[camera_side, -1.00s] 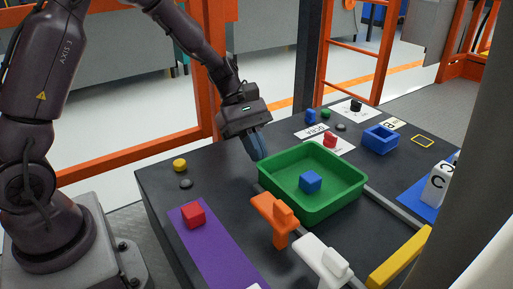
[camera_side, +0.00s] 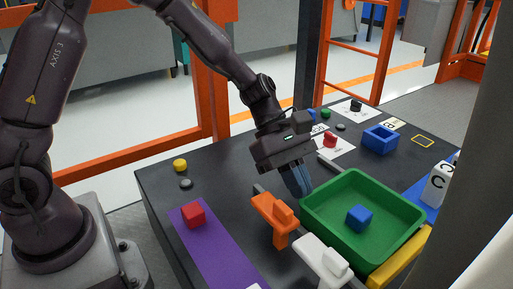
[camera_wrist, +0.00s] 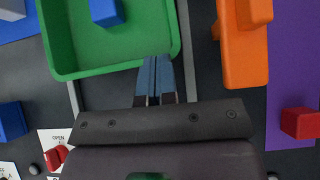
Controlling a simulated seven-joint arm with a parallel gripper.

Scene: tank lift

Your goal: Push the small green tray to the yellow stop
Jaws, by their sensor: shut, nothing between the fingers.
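The green tray (camera_side: 337,206) lies between two grey rails with a blue cube (camera_side: 359,218) inside it. Its right-hand end is at the yellow stop (camera_side: 402,260) in the side view; the tray covers part of the stop, and I cannot tell whether they touch. My gripper (camera_side: 300,192) is shut and empty, pointing down at the tray's left end, opposite the stop. In the wrist view my closed fingertips (camera_wrist: 154,60) are at the near wall of the tray (camera_wrist: 95,68), touching or almost touching it. The stop is not in the wrist view.
An orange clamp-like block (camera_side: 273,217) and a white one (camera_side: 321,262) stand along the near rail. A red cube (camera_side: 194,215) sits on a purple strip (camera_side: 217,255).

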